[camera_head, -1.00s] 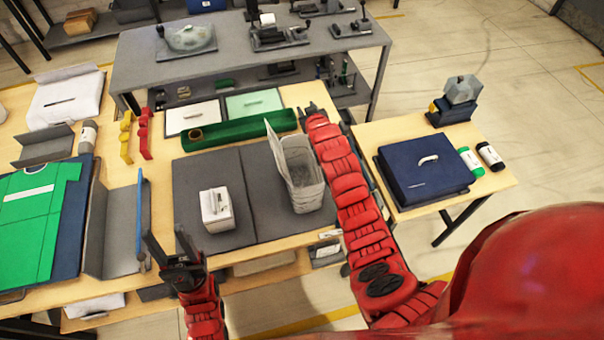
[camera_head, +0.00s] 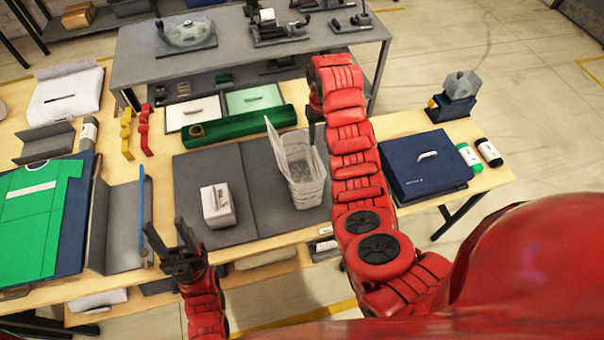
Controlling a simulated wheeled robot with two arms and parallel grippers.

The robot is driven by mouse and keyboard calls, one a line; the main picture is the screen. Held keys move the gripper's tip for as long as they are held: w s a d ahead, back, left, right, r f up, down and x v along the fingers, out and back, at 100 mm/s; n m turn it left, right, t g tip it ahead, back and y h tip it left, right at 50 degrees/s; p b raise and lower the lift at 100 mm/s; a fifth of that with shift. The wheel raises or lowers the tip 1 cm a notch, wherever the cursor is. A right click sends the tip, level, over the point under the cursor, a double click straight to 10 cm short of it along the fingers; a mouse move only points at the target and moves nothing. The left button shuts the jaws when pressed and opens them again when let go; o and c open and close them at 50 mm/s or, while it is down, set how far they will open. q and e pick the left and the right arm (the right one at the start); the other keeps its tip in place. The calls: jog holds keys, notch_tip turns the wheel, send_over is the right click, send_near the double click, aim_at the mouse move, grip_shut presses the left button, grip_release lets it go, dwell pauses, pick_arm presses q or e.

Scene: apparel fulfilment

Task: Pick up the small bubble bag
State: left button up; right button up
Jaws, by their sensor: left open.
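A pale, open-topped, bag-like container (camera_head: 303,172) with a raised flap stands on the dark grey mat (camera_head: 252,190); it may be the small bubble bag, but I cannot tell for certain. My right gripper (camera_head: 313,130) hangs just above and behind its rim, at the upper right. It is small, dark and partly hidden by my red arm, so its jaw opening does not show. I cannot tell whether it touches the container. My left gripper (camera_head: 172,240) is open and empty over the table's front edge, left of the mat.
A white box-like stack (camera_head: 217,206) lies on the mat's left half. A green tray (camera_head: 240,127) lies behind the mat. White and green flat panels (camera_head: 193,113) lie behind the tray. A blue box (camera_head: 424,164) sits on the right table. A green shirt (camera_head: 37,220) lies at left.

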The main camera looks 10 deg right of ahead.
aim_at(317, 162)
notch_tip(317, 162, down, 8)
jog(key=b, duration=0.5)
jog(key=shift+w+f+b, duration=0.1)
jog(key=shift+b, duration=0.2)
jog(key=shift+f+p, duration=0.2)
jog(key=shift+p, duration=0.35)
notch_tip(317, 162, down, 4)
jog(key=shift+r+p, duration=0.1)
jog(key=shift+p, duration=1.1)
jog(key=shift+f, duration=0.45)
grip_shut()
